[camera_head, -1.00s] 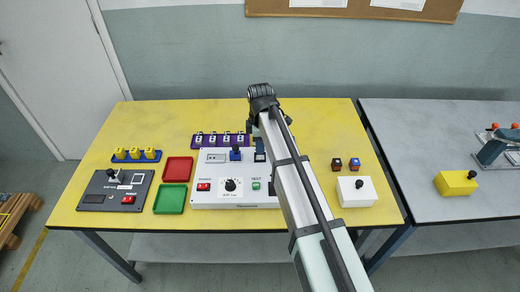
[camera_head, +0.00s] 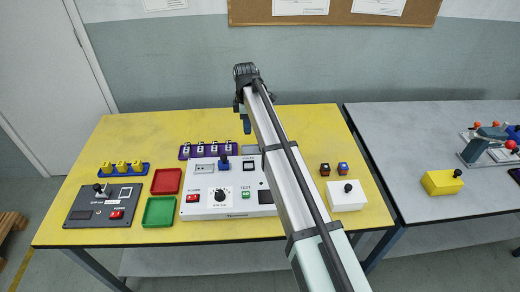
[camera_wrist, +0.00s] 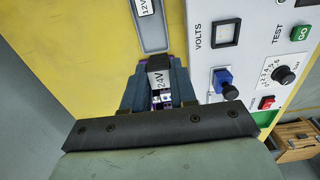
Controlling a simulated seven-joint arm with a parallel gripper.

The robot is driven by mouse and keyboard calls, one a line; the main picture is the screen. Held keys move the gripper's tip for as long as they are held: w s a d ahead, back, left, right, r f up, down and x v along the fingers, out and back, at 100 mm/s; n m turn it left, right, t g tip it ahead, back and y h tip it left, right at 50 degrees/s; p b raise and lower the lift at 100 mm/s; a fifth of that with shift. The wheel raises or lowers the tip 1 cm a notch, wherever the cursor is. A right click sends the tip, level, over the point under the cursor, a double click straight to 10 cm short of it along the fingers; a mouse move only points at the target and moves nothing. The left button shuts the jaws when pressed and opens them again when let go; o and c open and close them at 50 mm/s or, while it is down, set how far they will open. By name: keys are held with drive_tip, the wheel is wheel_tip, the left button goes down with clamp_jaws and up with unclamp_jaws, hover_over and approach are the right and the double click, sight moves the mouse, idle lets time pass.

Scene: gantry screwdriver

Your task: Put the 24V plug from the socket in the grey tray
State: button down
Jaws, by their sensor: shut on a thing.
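My gripper (camera_wrist: 158,88) is shut on the 24V plug (camera_wrist: 160,72), a dark block with a white 24V label between the blue fingers in the wrist view. The grey tray (camera_wrist: 152,42) lies just beyond the plug there, partly hidden by it; I cannot tell the height between them. In the head view my gripper (camera_head: 246,122) is above the back of the yellow table, and the grey tray (camera_head: 251,149) shows behind the white panel. The plug is not clear there.
Red (camera_head: 166,181) and green (camera_head: 159,211) trays lie further left. The table's back right is clear.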

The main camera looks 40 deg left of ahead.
drive_tip(key=shift+w+a+f, duration=0.15)
drive_tip(key=shift+f, duration=1.55)
drive_tip(key=shift+w+a+f, duration=0.1)
drive_tip(key=shift+w+f, duration=0.1)
drive_tip(key=shift+f, duration=1.55)
drive_tip(key=shift+w+a+f, duration=0.15)
drive_tip(key=shift+f, duration=1.55)
drive_tip(key=shift+f, duration=0.1)
drive_tip(key=c, duration=0.9)
unclamp_jaws()
wheel_tip(320, 180, up, 12)
drive_tip(key=shift+r, duration=0.15)
